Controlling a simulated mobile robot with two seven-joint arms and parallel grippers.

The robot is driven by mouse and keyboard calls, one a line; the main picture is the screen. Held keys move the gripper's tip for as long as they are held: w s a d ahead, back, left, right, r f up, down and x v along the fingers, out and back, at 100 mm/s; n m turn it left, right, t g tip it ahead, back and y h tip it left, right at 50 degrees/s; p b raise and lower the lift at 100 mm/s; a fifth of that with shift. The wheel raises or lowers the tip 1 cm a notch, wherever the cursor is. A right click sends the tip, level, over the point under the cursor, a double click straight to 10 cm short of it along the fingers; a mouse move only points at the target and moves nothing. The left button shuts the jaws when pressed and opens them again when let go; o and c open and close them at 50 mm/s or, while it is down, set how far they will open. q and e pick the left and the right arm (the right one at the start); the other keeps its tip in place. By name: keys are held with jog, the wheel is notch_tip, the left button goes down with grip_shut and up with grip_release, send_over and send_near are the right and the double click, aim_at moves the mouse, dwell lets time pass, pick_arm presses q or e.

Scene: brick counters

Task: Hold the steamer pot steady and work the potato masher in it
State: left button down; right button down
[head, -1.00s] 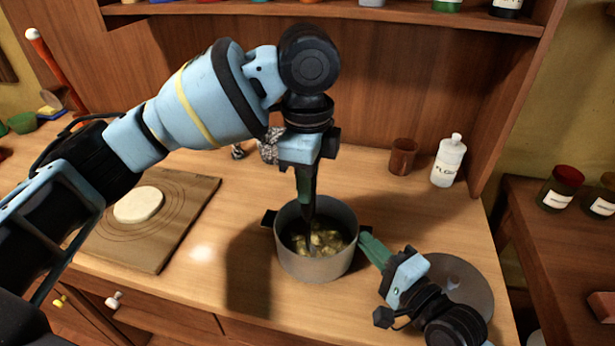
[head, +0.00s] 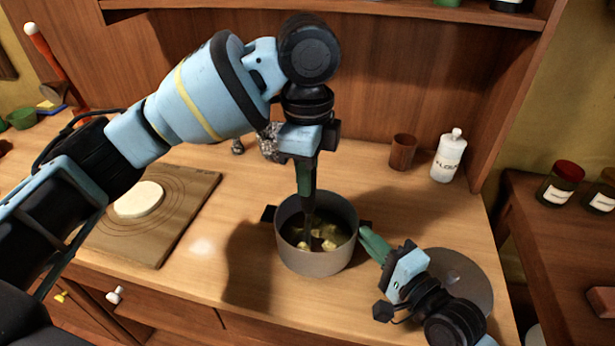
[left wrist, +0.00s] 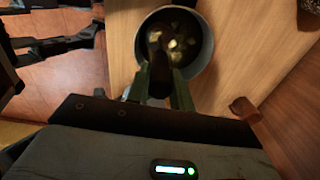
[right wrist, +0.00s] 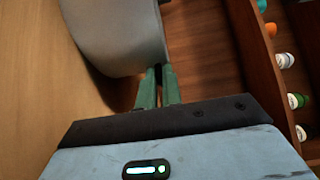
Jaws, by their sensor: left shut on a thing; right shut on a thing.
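The grey steamer pot (head: 318,262) stands upright on the wooden counter with yellowish potato pieces (head: 325,240) in it. It also shows in the left wrist view (left wrist: 208,50) and the right wrist view (right wrist: 120,35). My left gripper (head: 306,190) is above the pot, shut on the potato masher (head: 309,222), whose dark shaft reaches down into the pot. The masher's lower end is hidden among the pieces. My right gripper (head: 368,236) is at the pot's right side, shut on its right handle, which the fingers mostly hide.
A round dark disc (head: 465,280) lies right of the pot, beneath my right arm. A board (head: 190,215) with pale dough (head: 139,199) lies left. A brown cup (head: 403,152) and white bottle (head: 448,156) stand behind right. Jars (head: 560,182) stand on the right counter.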

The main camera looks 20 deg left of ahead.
pick_arm(q)
jog(key=shift+f, duration=0.15)
jog(key=shift+f, duration=0.85)
jog(key=shift+r, duration=0.1)
jog(key=shift+r, duration=0.9)
jog(key=shift+w+d, duration=0.35)
jog(key=shift+d, duration=0.55)
jog(key=shift+w+d, duration=0.3)
jog(key=shift+d, duration=0.55)
jog(key=shift+a+f, duration=0.1)
